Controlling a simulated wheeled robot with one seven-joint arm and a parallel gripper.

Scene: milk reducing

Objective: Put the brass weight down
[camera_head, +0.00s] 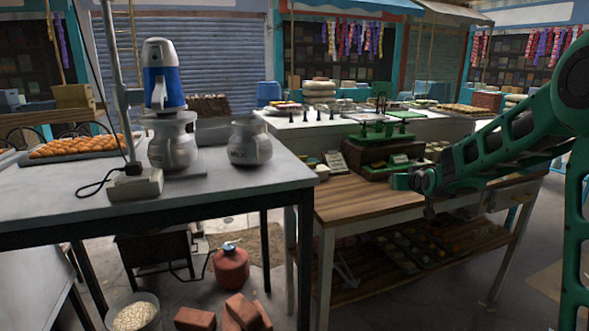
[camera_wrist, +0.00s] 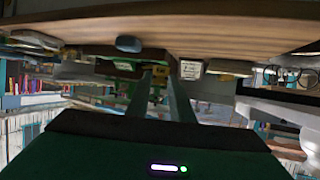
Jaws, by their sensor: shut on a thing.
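My gripper (camera_head: 402,182) reaches in from the right over the front of the wooden table (camera_head: 345,205), low in front of the green balance scale (camera_head: 390,165). The wrist view appears upside down, with the wooden tabletop along its top edge. There my gripper (camera_wrist: 157,88) shows its two fingers close together, shut on a small yellowish thing, which looks like the brass weight (camera_wrist: 158,78). Its shape is too small to tell. In the head view I cannot make out the weight; my gripper seems to hide it.
Small cards (camera_head: 336,162) stand left of the scale. A grey-blue rounded thing (camera_wrist: 128,43) shows at the tabletop in the wrist view. The left metal table (camera_head: 100,195) carries a blue-topped machine (camera_head: 161,88) and a metal pot (camera_head: 249,143). The wooden table's front left is clear.

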